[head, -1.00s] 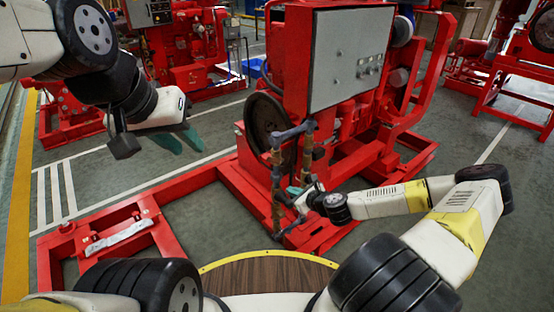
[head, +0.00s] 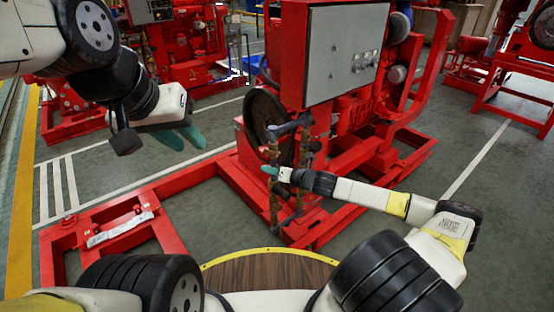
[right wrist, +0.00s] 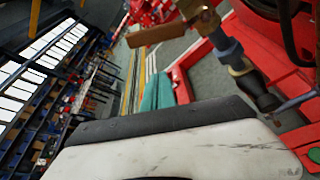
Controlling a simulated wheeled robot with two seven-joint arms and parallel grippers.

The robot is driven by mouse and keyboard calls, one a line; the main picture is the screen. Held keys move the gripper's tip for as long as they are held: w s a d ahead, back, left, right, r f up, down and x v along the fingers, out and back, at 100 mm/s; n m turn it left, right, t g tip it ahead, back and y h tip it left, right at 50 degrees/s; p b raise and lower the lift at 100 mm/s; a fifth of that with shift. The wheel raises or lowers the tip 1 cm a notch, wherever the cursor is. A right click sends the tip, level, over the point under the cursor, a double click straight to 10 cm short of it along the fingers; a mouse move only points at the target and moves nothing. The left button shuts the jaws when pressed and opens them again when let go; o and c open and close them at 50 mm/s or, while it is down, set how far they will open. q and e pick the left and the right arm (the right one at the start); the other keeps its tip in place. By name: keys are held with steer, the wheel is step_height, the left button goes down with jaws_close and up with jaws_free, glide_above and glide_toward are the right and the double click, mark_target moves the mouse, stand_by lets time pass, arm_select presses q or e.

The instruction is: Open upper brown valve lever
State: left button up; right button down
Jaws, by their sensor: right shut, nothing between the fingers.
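The brown valve lever (right wrist: 152,34) shows in the right wrist view. It sticks out to the left from a brass valve (right wrist: 200,14) on the pipe. In the head view the lever is too small to make out on the pipework (head: 274,205). My right gripper (head: 270,170) is shut and empty at the upper part of the left vertical pipe. Its teal fingers (right wrist: 158,92) appear below the lever in the right wrist view, with a visible gap in the picture. My left gripper (head: 183,137) is open and empty, away from the pipes at the upper left.
A dark flywheel (head: 262,115) is behind the pipes. A red base frame (head: 175,190) lies on the floor. The grey floor (head: 95,155) at the left is open.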

mark_target(269, 153)
steer(key=w+r, duration=0.1)
steer(key=w+d+r, duration=0.1)
steer(key=r, duration=0.1)
steer(key=shift+w+d+r+m, duration=0.2)
steer(key=shift+r+m, duration=0.1)
steer(key=shift+m, duration=0.1)
stand_by(0.6)
steer(key=shift+w+d+r+m+y, duration=0.2)
steer(key=shift+d+r+m+y, duration=0.2)
steer(key=shift+r+m+y, duration=0.25)
steer(key=shift+w+d+r+m+y, duration=0.45)
steer(key=shift+d+m, duration=0.15)
steer(key=shift+m, duration=0.55)
steer(key=shift+w+d+r+m+y, duration=0.45)
steer(key=shift+d+m, duration=0.15)
steer(key=shift+m, duration=0.55)
steer(key=shift+w+d+r+m+y, duration=0.4)
steer(key=shift+d+m, duration=0.2)
steer(key=shift+m, duration=0.55)
steer(key=shift+d, duration=0.1)
